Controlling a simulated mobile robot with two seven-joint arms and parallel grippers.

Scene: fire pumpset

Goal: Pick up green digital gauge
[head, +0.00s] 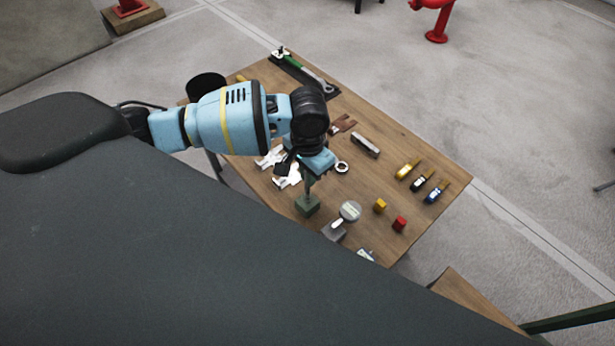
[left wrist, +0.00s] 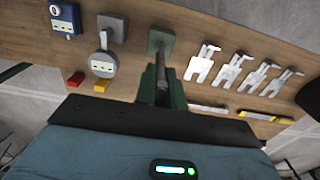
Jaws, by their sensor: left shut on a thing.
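The green digital gauge (left wrist: 178,90) is a dark green body between the fingers of my left gripper (head: 313,172). A thin stem runs from it to a square green base (head: 307,204), which also shows in the left wrist view (left wrist: 160,39). My left gripper is shut on the gauge's upper part from above. The gauge's display is not visible. I cannot tell whether the base touches the table. My right gripper is not in view.
On the wooden table (head: 385,135), a round grey gauge (head: 350,211) stands close right of the green base. Yellow (head: 380,205) and red (head: 399,223) blocks lie beyond. White clamp-like pieces (head: 285,172) lie left. A blue gauge (left wrist: 65,18) is near the edge.

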